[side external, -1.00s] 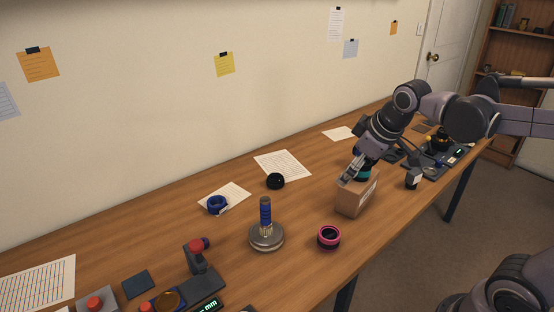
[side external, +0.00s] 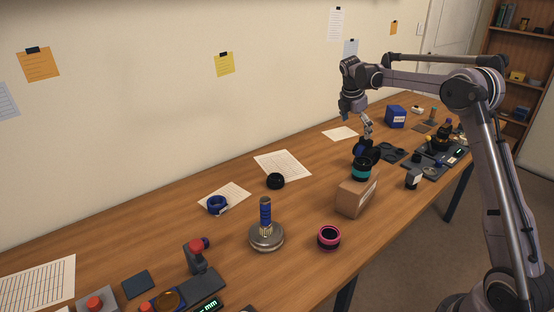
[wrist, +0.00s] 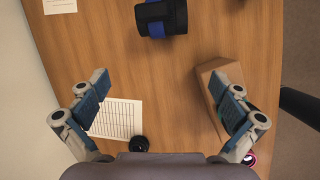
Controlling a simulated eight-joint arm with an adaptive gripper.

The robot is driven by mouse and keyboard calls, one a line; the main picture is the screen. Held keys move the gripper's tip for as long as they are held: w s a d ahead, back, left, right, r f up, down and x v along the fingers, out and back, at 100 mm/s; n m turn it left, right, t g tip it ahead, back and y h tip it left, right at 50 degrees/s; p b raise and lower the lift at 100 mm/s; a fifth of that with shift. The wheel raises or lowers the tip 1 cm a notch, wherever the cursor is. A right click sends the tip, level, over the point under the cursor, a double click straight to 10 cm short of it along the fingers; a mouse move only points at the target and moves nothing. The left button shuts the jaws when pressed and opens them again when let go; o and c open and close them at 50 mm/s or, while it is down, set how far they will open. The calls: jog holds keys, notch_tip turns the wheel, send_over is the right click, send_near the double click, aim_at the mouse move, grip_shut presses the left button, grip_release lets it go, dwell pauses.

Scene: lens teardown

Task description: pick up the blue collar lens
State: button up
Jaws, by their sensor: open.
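The blue collar lens (wrist: 162,17) is a thick black barrel with a blue band. It lies on the bare table at the top of the wrist view, partly cut by the frame edge. In the side view the lens (side external: 359,148) sits just behind the cardboard box, partly hidden. My gripper (wrist: 160,98) is open and empty, with its fingers wide apart in the wrist view. In the side view my gripper (side external: 366,126) hangs above the lens, apart from it.
A teal-banded lens (side external: 361,171) stands on the cardboard box (side external: 352,199), close to the blue collar lens. A blue box (side external: 395,117) and dark trays are farther right. A black cap (side external: 275,181) and a paper (side external: 283,164) lie left.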

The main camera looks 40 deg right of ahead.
jog(key=n+g, duration=0.1)
jog(key=n, duration=0.1)
send_near(366, 147)
notch_tip(366, 147, down, 2)
jog(key=x, duration=0.6)
jog(key=shift+w+d+r, duration=0.15)
jog(key=shift+w+d, duration=0.05)
jog(key=shift+w, duration=0.15)
jog(key=shift+s+x, duration=0.1)
jog(key=shift+x, duration=1.2)
jog(key=shift+s+x, duration=0.15)
jog(key=shift+x, duration=1.15)
jog(key=shift+d+r, duration=0.15)
jog(key=shift+d, duration=0.05)
jog(key=c, duration=1.5)
jog(key=shift+r, duration=0.1)
